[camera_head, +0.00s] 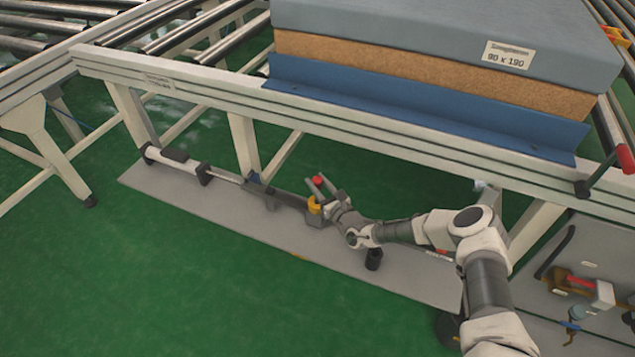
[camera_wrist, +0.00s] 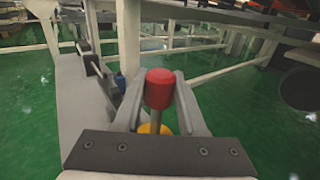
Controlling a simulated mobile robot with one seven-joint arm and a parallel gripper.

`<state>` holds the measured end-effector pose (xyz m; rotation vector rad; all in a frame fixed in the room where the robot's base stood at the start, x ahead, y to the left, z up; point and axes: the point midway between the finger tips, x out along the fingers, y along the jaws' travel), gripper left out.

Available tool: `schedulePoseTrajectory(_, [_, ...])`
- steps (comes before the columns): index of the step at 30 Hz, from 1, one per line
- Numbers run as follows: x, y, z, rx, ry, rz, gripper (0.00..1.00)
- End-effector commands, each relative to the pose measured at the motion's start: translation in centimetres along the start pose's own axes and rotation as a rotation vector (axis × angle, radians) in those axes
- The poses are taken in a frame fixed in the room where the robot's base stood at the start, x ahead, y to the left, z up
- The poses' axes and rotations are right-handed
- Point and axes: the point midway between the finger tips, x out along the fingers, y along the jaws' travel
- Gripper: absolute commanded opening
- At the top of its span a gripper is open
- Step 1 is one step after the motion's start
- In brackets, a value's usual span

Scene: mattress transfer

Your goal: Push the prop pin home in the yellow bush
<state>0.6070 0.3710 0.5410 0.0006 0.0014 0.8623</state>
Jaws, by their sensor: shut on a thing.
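The prop pin has a red knob (camera_wrist: 160,88) on a pale metal shank. It stands roughly upright between the fingers of my gripper (camera_wrist: 160,108), which is shut on it. The yellow bush (camera_wrist: 155,129) shows below the knob in the wrist view, partly hidden by the shank and my gripper. In the head view my gripper (camera_head: 325,186) is at the red knob (camera_head: 317,180), just above the yellow bush (camera_head: 314,205). A length of shank shows between knob and bush. The shank's lower end is hidden, so I cannot tell how deep it sits.
A grey floor plate (camera_head: 215,204) carries a cylinder (camera_head: 175,159) and its rod, left of the bush. The conveyor frame (camera_head: 390,148) passes above, bearing a mattress stack (camera_head: 420,45). A tool board (camera_head: 590,275) stands at right. Green floor lies open in front.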

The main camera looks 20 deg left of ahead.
Motion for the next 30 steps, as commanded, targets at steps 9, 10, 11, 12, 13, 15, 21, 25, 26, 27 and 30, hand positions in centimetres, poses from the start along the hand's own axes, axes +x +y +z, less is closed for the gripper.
schedulePoseTrajectory(9, [0.0,0.0,-0.9,0.000,-0.001,0.000,0.00])
schedulePoseTrajectory(10, [0.0,0.0,-0.9,0.000,-0.001,0.000,0.00])
schedulePoseTrajectory(11, [0.0,0.0,-1.0,0.000,-0.001,0.000,0.00])
schedulePoseTrajectory(12, [0.0,0.0,-1.1,0.000,-0.001,0.000,0.00])
schedulePoseTrajectory(13, [0.0,0.0,-1.2,0.000,-0.001,0.000,0.00])
schedulePoseTrajectory(15, [0.0,0.0,-1.4,0.000,-0.001,0.000,0.00])
schedulePoseTrajectory(21, [0.0,0.0,-1.9,0.000,-0.001,0.000,0.00])
schedulePoseTrajectory(25, [0.0,0.0,-2.2,0.000,-0.001,0.000,0.00])
schedulePoseTrajectory(26, [0.0,0.0,-2.3,0.000,-0.001,0.000,0.00])
schedulePoseTrajectory(27, [0.0,0.0,-2.4,0.000,-0.001,0.000,0.00])
schedulePoseTrajectory(30, [0.0,0.0,-2.6,0.000,-0.001,0.000,0.00])
